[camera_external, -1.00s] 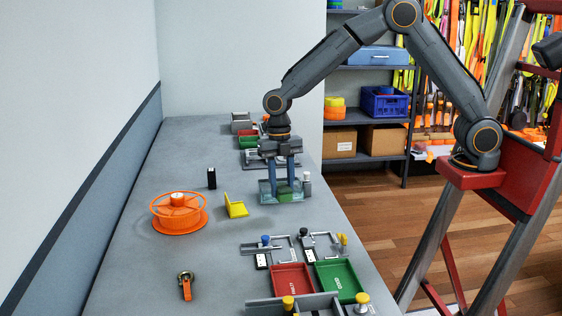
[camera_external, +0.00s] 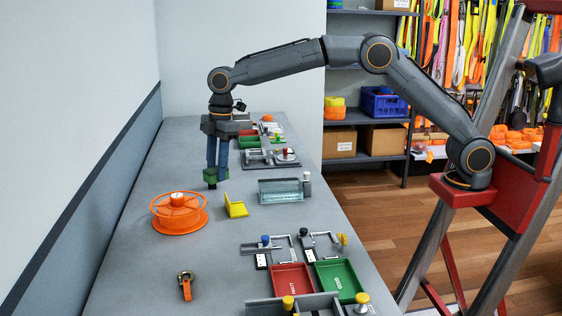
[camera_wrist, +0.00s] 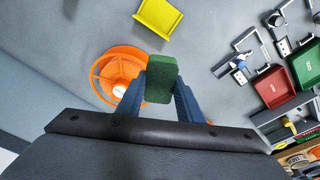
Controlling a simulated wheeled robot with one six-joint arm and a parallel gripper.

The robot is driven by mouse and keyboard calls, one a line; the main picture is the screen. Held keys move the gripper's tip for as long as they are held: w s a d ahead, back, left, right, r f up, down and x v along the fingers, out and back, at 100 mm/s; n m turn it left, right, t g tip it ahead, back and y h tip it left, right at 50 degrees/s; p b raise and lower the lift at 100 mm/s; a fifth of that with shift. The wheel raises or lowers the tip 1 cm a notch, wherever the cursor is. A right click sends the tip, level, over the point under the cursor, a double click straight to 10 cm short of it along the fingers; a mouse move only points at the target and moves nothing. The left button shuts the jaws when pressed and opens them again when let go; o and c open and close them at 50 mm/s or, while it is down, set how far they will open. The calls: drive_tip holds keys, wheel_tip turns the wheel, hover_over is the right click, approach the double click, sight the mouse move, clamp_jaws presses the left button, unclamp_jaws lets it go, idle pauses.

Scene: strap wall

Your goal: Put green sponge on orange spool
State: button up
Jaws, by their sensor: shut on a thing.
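My gripper (camera_external: 216,172) is shut on the green sponge (camera_external: 209,174) and holds it above the table. In the wrist view the green sponge (camera_wrist: 161,83) sits between the two blue fingers. The orange spool (camera_external: 179,218) lies flat on the table, with a white and orange hub standing up at its middle. My gripper is beyond the spool and a little to its right in the external view. In the wrist view the orange spool (camera_wrist: 104,70) shows to the left of the sponge, partly hidden by a finger.
A yellow angled piece (camera_external: 236,207) stands right of the spool. A clear bin (camera_external: 281,191) is farther right. A dark upright block partly shows behind the gripper. Red (camera_external: 291,281) and green (camera_external: 338,281) trays and an orange-strapped ratchet (camera_external: 186,286) are nearer the camera.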

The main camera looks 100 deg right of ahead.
drive_tip(key=w+a+r+m+b, duration=0.1)
drive_tip(key=w+r+m+b, duration=0.1)
drive_tip(key=w+m, duration=0.3)
drive_tip(key=m+h+p, duration=0.1)
drive_tip(key=m+p, duration=0.1)
approach(196, 207)
drive_tip(key=f, duration=0.5)
drive_tip(key=shift+w+f, duration=0.3)
drive_tip(key=shift+f, duration=0.1)
drive_tip(key=o, duration=1)
wheel_tip(196, 207, up, 12)
drive_tip(key=s+b, duration=0.1)
drive_tip(key=b, duration=0.1)
drive_tip(key=shift+s, duration=0.4)
